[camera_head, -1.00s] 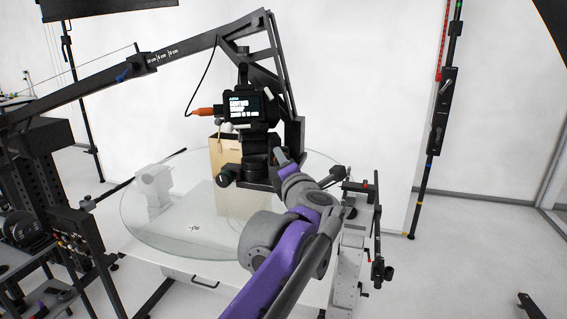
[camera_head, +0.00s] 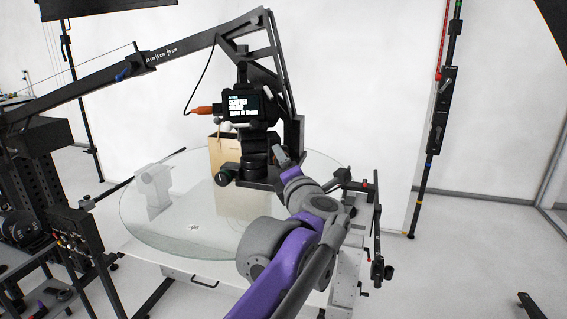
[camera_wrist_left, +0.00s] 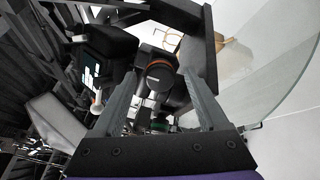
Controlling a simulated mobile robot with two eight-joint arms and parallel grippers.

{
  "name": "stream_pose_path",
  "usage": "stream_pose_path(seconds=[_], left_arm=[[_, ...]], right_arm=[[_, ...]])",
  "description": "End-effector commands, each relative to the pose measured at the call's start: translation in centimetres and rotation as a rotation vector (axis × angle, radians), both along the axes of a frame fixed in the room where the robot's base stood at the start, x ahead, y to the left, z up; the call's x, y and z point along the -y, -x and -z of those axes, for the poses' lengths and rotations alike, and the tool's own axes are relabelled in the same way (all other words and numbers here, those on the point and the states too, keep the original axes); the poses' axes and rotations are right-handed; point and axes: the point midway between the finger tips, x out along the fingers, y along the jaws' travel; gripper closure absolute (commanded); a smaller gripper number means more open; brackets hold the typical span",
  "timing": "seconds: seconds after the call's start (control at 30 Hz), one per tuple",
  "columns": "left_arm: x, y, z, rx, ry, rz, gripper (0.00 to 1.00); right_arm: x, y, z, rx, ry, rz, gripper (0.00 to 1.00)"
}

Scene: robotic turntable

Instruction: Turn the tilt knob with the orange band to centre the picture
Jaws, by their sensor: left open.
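The knob with the orange band (camera_wrist_left: 158,72) is a dark round knob in the left wrist view, just beyond and between my fingertips. My left gripper (camera_wrist_left: 160,84) is open, one finger on each side of the knob; I cannot tell whether either touches it. In the head view, my left gripper (camera_head: 281,156) is at the right side of the camera head, mostly hidden by my wrist. The camera's small screen (camera_head: 241,107) is lit with white text, too small to read surely. The orange-banded knob cannot be made out in the head view. My right gripper is not in view.
A second knob with a green band (camera_wrist_left: 160,122) shows between my fingers, nearer my palm. A black jib arm (camera_head: 185,52) carries the camera head above a glass turntable (camera_head: 150,235). A tan bag (camera_head: 226,155) stands on the glass.

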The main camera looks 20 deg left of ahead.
Motion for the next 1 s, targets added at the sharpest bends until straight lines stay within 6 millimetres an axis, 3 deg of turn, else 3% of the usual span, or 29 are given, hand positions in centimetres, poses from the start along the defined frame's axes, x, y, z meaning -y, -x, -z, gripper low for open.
stream_pose_path(seconds=[0.2,0.4,0.6,1.0], left_arm=[[2.3,4.2,0.2,-0.002,0.001,0.005,0.24],[3.6,6.9,0.1,-0.001,0.0,0.003,0.24],[4.0,7.8,0.1,0.0,-0.001,0.0,0.24],[4.3,7.5,0.2,0.003,-0.079,0.068,0.24]], right_arm=[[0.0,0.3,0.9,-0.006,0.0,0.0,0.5],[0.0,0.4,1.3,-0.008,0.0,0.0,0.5],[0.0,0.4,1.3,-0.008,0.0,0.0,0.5],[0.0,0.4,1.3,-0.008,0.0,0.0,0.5]])
